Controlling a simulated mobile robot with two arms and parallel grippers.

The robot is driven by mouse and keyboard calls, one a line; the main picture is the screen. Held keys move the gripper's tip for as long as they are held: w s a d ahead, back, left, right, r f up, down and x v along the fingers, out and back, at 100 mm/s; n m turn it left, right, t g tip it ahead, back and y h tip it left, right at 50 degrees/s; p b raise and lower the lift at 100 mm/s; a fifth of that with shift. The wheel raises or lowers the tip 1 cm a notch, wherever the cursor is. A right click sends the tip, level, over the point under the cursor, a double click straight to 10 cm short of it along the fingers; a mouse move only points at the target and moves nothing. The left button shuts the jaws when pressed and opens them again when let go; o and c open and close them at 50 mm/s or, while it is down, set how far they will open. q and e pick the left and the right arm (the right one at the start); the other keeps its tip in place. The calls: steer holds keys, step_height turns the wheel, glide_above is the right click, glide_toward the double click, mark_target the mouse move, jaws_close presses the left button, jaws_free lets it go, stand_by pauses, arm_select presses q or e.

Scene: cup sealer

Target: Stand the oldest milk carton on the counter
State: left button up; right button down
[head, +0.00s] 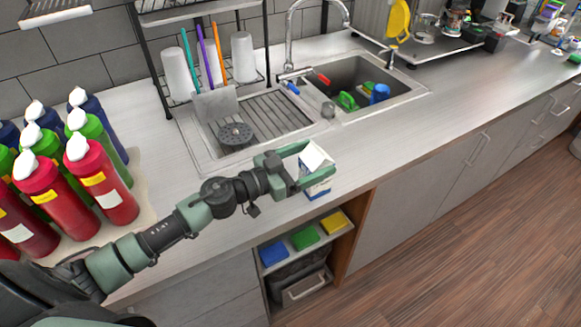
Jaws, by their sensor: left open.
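A small white and blue milk carton (317,162) with a gabled top appears upright at the counter's front edge, right of the drainboard. My left gripper (305,166) reaches in from the left and is open, with its green fingers on either side of the carton. I cannot tell whether the fingers touch it. The fingers hide part of the carton, and its base seems to be on the counter (385,150). No date can be read on it, and no other carton shows. My right gripper is not in view.
Several red, green and blue bottles (89,180) crowd the counter's left. Behind the carton are a ridged drainboard (270,118) and a sink (365,75) holding coloured items. A rack with white cups (243,57) stands behind. Below is an open shelf with coloured cloths (304,238). Counter space to the right is clear.

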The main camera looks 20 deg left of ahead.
arm_select(q)
steer(key=b+v, duration=0.3)
steer(key=v, duration=0.8)
